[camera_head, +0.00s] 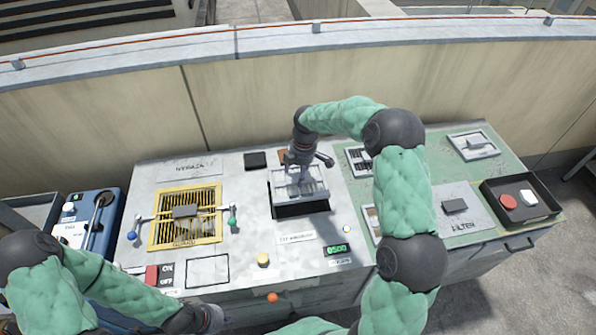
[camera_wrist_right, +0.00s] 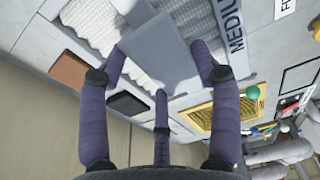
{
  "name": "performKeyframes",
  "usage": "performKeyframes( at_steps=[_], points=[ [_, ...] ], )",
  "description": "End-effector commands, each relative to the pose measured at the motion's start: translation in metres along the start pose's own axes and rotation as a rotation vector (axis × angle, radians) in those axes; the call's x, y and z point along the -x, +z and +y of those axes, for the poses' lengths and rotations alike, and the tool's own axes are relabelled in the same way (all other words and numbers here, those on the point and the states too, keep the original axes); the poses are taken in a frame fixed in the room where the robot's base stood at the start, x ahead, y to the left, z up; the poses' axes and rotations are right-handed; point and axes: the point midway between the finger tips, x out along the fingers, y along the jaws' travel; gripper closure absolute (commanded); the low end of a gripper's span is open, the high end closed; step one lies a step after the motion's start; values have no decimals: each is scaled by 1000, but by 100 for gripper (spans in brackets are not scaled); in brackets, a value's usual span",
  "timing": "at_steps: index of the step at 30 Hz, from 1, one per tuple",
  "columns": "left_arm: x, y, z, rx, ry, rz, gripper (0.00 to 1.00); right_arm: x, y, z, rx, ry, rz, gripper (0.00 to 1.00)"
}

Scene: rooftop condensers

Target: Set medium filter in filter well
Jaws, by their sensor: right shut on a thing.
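The medium filter (camera_head: 315,186) is a light grey frame with white pleats and a grey grip block; its lettering "MEDIU" shows in the right wrist view (camera_wrist_right: 230,27). My right gripper (camera_head: 296,172) is shut on the grip block (camera_wrist_right: 163,52), its purple fingers on either side of it. The filter is over the back part of the filter well (camera_head: 302,210), whose dark opening shows along the front. I cannot tell whether the filter touches the well's rim. My left gripper (camera_head: 212,318) is low at the left front edge of the bench; its fingers are unclear.
A yellow grille (camera_head: 187,232) with a bar and coloured knobs is left of the well. A green panel with other filters (camera_head: 472,146) is on the right, beside a black tray (camera_head: 546,206) with red and white items. A blue case (camera_head: 75,235) stands at far left.

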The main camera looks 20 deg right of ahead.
Motion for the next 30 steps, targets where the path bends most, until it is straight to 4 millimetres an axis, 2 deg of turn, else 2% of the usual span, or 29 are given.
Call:
performKeyframes(
  at_steps=[1, 5, 30],
  points=[
    [-8, 0, -3, 0, 0, 0, 100, -9, 1, 0, -1, 0, 0, 77],
    [-17, 0, -6, 0, 0, 0, 100, -22, 3, 0, -1, 0, 0, 77],
    [-51, -2, -18, 0, 0, 0, 100, -101, 13, 0, -1, 1, -1, 77]
  ],
)
